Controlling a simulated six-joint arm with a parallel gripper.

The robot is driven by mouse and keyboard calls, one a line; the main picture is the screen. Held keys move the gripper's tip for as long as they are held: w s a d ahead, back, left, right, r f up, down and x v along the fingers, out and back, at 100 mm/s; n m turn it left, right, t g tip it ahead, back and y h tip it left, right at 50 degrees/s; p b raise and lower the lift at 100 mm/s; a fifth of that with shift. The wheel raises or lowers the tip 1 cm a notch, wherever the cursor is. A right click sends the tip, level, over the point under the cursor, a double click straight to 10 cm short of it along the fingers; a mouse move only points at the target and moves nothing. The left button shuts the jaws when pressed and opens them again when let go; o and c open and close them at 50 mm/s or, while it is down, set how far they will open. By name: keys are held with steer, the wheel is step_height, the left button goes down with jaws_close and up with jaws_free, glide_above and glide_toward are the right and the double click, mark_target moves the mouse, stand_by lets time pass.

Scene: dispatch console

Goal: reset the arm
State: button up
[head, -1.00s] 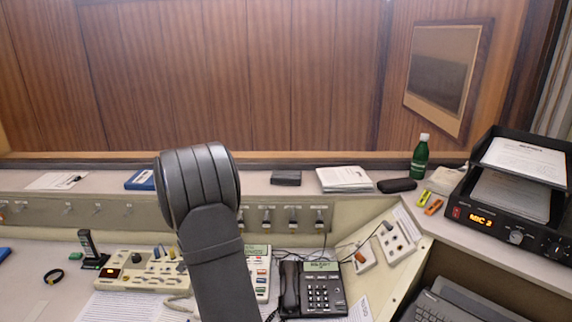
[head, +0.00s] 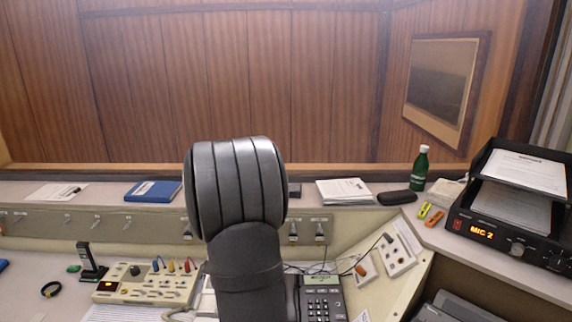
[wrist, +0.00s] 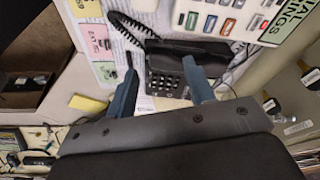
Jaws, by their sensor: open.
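My arm (head: 238,190) stands upright in the middle of the head view, and its gripper is out of sight there. In the wrist view my gripper (wrist: 160,75) is open, its two dark blue fingers apart with nothing held. A black desk telephone (wrist: 168,82) with a coiled cord shows between and beyond the fingertips. I cannot tell the gap to it. In the head view the telephone (head: 322,294) is partly hidden behind my arm.
A beige control panel (head: 145,283) and a black desk microphone (head: 90,262) lie left of my arm. A green bottle (head: 419,168), a black case (head: 397,197) and papers (head: 345,191) stand on the rear ledge. A black paper tray (head: 520,185) is at right.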

steer(key=w+a+r+n+t+y, duration=0.1)
steer(key=w+a+r+n, duration=0.1)
steer(key=w+n, duration=0.3)
steer(key=w+a+r+n+t+y, duration=0.1)
steer(key=w+a+r+n+t, duration=0.1)
steer(key=w+n, duration=0.4)
steer(key=shift+w+a+r+n+y, duration=0.3)
steer(key=shift+a+r+n+y, duration=0.15)
steer(key=shift+r+n, duration=0.95)
steer(key=shift+f, duration=0.1)
